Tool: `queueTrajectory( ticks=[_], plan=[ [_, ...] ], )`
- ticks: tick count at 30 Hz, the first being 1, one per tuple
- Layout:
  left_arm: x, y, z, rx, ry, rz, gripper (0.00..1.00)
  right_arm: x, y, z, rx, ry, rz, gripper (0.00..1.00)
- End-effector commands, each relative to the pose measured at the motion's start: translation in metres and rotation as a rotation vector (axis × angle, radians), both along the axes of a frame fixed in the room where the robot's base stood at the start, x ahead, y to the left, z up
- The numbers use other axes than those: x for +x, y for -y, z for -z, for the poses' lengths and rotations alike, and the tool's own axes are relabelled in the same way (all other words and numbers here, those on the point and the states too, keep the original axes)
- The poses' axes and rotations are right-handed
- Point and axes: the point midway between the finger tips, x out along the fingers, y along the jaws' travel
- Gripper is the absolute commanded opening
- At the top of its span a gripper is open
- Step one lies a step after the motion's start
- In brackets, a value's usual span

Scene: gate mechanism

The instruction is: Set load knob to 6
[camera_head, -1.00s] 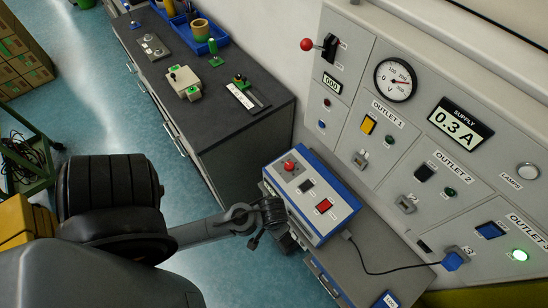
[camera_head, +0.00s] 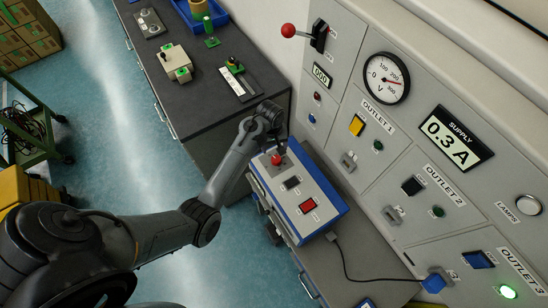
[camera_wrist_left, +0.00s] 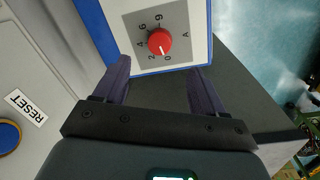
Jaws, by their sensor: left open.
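The load knob (camera_head: 277,159) is a red round knob on the upper left of the white-topped, blue-sided load box (camera_head: 334,226). In the left wrist view the knob (camera_wrist_left: 158,42) sits on a grey dial plate with numbers around it, 0 and 2 nearest my gripper. I cannot clearly tell which number it points at. My left gripper (camera_head: 281,142) is just above the knob in the head view. In the left wrist view my open fingers (camera_wrist_left: 160,66) are spread on either side below the knob, apart from it and empty. My right gripper is not in view.
The load box carries a dark display (camera_head: 292,182) and a red switch (camera_head: 308,206). A cable runs to a blue plug (camera_head: 434,283) at the outlet panel, whose supply display (camera_head: 456,137) reads 0.3 A. A dark workbench (camera_head: 196,92) stands behind.

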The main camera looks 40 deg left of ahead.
Motion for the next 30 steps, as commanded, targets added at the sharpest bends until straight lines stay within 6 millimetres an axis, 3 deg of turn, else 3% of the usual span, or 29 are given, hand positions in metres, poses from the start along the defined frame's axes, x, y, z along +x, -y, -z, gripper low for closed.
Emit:
queueTrajectory(
  ticks=[18,30],
  plan=[
    [0.004,0.003,0.087,0.001,0.000,0.001,0.70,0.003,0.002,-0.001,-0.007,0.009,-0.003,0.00],
    [0.004,0.004,0.101,0.002,0.001,0.001,0.70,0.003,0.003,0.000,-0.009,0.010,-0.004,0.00]
  ],
)
